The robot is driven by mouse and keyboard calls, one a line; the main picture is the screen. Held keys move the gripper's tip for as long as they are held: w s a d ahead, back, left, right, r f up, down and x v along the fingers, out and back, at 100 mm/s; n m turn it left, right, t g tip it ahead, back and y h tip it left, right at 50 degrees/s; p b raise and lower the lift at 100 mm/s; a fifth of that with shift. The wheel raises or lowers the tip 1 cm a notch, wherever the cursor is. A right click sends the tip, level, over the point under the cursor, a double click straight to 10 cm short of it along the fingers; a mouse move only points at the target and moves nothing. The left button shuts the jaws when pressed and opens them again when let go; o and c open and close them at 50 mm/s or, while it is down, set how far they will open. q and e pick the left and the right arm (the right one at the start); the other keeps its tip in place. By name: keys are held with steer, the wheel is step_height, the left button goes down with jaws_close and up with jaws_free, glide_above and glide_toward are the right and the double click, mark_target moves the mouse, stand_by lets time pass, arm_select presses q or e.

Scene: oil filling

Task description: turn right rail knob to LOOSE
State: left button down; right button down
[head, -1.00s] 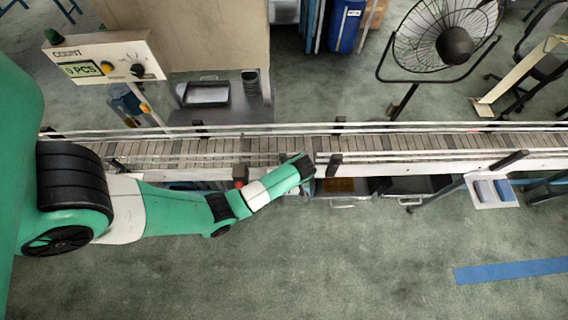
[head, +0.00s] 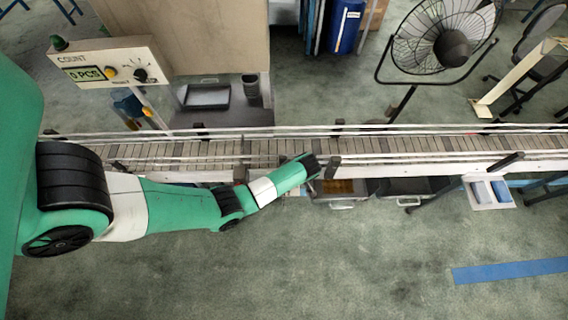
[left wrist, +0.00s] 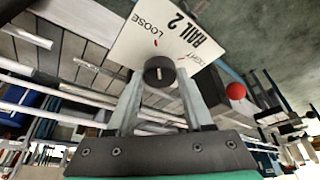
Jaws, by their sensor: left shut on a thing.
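The rail knob (left wrist: 160,68) is a black round knob on a white plate (left wrist: 143,36) in the left wrist view. The plate reads "RAIL 2", with "LOOSE" and part of "TIGHT" beside red marks. The knob carries a short pale mark; I cannot tell which label it points to. My left gripper (left wrist: 161,78) is shut on the knob, one grey finger on each side. In the head view my left gripper (head: 313,166) is at the conveyor's near edge, where the knob is hidden. My right gripper is in neither view.
The conveyor (head: 400,143) with its guide rails runs across the head view. A black post (head: 333,167) stands close right of my left gripper. A red ball-shaped part (left wrist: 236,91) is right of the fingers. The floor in front is clear.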

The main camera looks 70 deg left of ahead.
arm_select(q)
steer(key=shift+n, duration=0.3)
steer(key=shift+c, duration=1.5)
jaws_free()
steer(key=shift+r, duration=0.1)
steer(key=p+v, duration=0.2)
steer(key=v, duration=0.9)
steer(key=shift+w+r, duration=0.15)
steer(key=shift+r, duration=0.05)
steer(key=shift+d, duration=0.15)
